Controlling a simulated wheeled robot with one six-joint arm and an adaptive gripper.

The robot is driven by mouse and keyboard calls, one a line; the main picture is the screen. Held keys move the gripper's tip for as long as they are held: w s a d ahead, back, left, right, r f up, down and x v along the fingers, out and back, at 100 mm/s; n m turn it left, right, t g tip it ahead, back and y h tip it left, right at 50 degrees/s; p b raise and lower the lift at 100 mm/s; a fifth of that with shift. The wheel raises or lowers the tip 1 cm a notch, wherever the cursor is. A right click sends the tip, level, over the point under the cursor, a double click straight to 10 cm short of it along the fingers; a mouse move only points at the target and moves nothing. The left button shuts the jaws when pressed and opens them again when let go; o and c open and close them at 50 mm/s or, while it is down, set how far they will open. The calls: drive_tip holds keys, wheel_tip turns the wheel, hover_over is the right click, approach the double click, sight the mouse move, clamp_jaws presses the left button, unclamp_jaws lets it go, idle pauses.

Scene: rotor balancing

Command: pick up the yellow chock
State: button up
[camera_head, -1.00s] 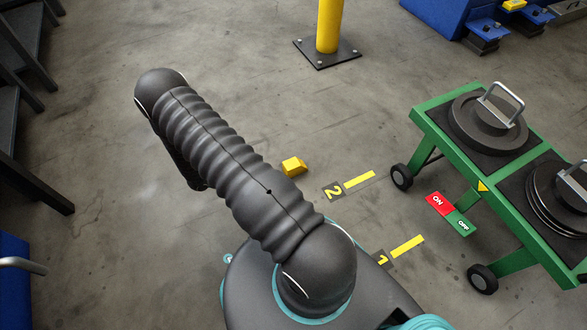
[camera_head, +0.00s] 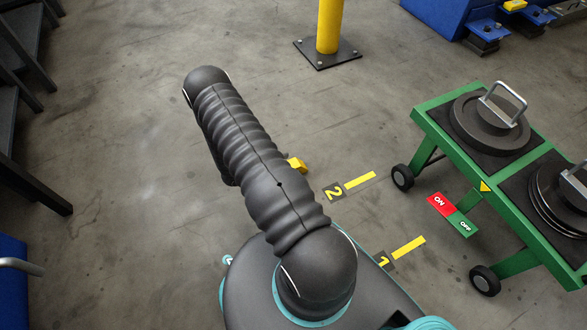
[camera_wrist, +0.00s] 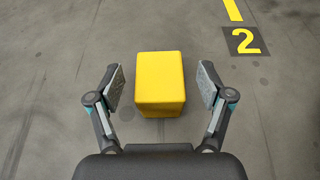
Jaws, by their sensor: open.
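The yellow chock (camera_wrist: 159,82) lies on the grey concrete floor. In the wrist view it sits between the two fingers of my gripper (camera_wrist: 161,88), which are spread wide with a gap on either side of it. No contact shows, and I cannot tell the height of the fingers above the floor. In the head view only a part of the chock (camera_head: 298,164) shows at the right edge of my arm, which hides the rest. My gripper is hidden behind my arm in the head view.
A green cart (camera_head: 427,121) with dark discs stands at the right. Floor marks 2 (camera_head: 335,192) and 1 (camera_head: 384,261) lie between it and my base. A yellow post (camera_head: 329,25) on a bolted plate stands at the back. Dark shelving (camera_head: 30,180) is at the left.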

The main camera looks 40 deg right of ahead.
drive_tip(key=shift+x, duration=1.3)
clamp_jaws()
drive_tip(key=shift+r, duration=0.1)
